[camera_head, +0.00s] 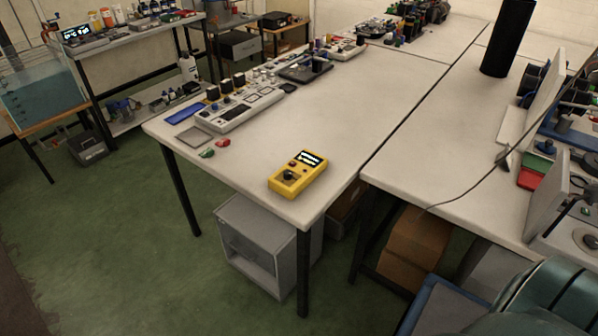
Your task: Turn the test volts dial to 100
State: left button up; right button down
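A yellow handheld tester (273,185) lies near the front corner of the white table. It has a dark round dial (290,176) on its lower face and a lit display (309,158) at its far end. A small red spot shows beside the dial. The dial's markings and the display's digits are too small to read, so I cannot tell its setting. Neither of my grippers is in view, and nothing touches the tester.
The white table (370,110) is clear around the tester. A grey control panel (240,108), a blue tray (184,115) and red and green clips (222,143) lie to the left. A black cylinder (508,38) stands on the right table, where a cable (470,197) hangs over.

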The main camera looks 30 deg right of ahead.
aim_at(287, 176)
jog(key=z, duration=1.55)
jog(key=k+j, duration=0.2)
jog(key=j, duration=0.2)
jog(key=k+j, duration=0.25)
jog(key=j, duration=0.15)
